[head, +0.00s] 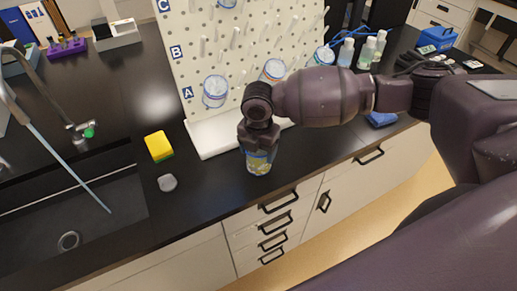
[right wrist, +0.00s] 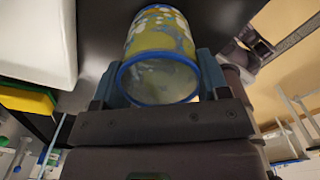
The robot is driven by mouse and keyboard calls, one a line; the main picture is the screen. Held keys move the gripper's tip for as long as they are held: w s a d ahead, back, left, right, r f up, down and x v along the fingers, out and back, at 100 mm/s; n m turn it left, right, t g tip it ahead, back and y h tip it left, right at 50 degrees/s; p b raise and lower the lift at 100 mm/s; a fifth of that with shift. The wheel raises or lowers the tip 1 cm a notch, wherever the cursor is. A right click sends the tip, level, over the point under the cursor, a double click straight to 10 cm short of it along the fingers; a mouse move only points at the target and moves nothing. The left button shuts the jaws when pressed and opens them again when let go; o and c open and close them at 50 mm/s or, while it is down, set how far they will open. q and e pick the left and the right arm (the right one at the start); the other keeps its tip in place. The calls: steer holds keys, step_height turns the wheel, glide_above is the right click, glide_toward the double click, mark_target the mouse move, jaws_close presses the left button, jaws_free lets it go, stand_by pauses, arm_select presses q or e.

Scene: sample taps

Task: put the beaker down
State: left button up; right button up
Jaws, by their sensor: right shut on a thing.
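The beaker (head: 259,163) has a blue rim and a yellow and white pattern. It is at the front edge of the black counter, just below my right gripper (head: 258,146) in the head view. In the right wrist view the beaker (right wrist: 160,45) sits between the two fingers of the right gripper (right wrist: 165,85), which is shut on it. Its blue-rimmed round end faces the camera. I cannot tell whether its far end touches the counter. My left gripper is not in view.
A white pegboard (head: 230,60) with several beakers hung on it stands behind, on a white base (head: 215,135). A yellow sponge (head: 158,146) and a grey lump (head: 167,183) lie to the left, near the sink (head: 70,215). Bottles (head: 365,52) stand at the back right.

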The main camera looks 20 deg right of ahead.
steer(key=o, duration=0.9)
step_height(320, 180, up, 12)
stand_by(0.5)
